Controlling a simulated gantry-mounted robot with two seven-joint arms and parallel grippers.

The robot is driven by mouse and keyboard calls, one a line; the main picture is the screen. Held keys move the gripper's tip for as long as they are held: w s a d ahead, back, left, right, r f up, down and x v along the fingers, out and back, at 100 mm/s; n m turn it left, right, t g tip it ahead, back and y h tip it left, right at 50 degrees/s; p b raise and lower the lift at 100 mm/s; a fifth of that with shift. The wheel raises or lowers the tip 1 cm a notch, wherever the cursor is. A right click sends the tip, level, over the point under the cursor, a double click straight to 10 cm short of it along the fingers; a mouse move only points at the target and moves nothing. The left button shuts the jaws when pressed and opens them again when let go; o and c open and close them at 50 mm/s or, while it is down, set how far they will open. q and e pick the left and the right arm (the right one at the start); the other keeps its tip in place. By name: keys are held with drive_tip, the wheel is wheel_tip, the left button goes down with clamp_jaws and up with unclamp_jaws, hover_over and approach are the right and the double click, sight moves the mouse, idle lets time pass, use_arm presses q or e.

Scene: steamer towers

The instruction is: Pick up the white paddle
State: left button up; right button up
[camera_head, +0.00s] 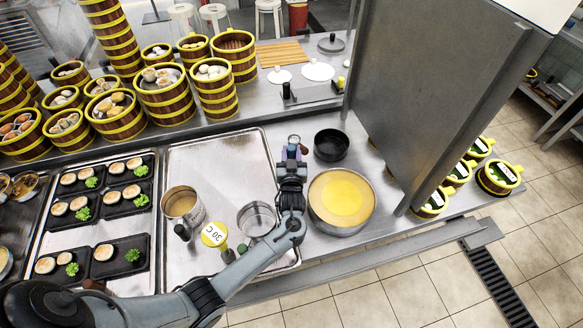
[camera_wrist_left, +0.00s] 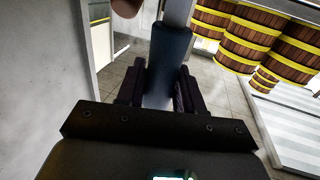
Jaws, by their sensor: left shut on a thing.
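Two flat white round pieces lie on the back counter in the head view, a left one (camera_head: 279,76) and a right one (camera_head: 317,70). I cannot tell which, if either, is the white paddle. My left gripper (camera_head: 294,152) is over the front counter, left of a small black pan. It is shut on a dark-handled utensil, whose dark blue handle (camera_wrist_left: 171,55) stands between the fingers in the left wrist view. A light grey shaft continues above the handle. The utensil's far end is unclear. My right gripper is not in view.
A round pan with yellow contents (camera_head: 341,200) and the black pan (camera_head: 331,145) stand right of my left arm. A metal pot (camera_head: 183,206) and a yellow-rimmed "30 C" disc (camera_head: 214,234) are left. A tall grey panel (camera_head: 437,85) blocks the right. Steamer baskets (camera_head: 165,100) crowd the back left.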

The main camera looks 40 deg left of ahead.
sight(291, 147)
use_arm(q)
drive_tip(key=shift+r, duration=0.2)
clamp_jaws()
drive_tip(key=shift+r, duration=0.6)
wheel_tip(291, 147, up, 3)
drive_tip(key=shift+f+p, duration=0.2)
drive_tip(key=shift+p, duration=0.2)
drive_tip(key=w+d+r, duration=0.1)
drive_tip(key=d+r, duration=0.6)
drive_tip(key=d, duration=0.4)
drive_tip(key=shift+w+d, duration=0.15)
drive_tip(key=shift+d, duration=0.15)
drive_tip(key=o, duration=0.6)
unclamp_jaws()
drive_tip(key=shift+c, duration=0.2)
drive_tip(key=shift+f, duration=0.1)
clamp_jaws()
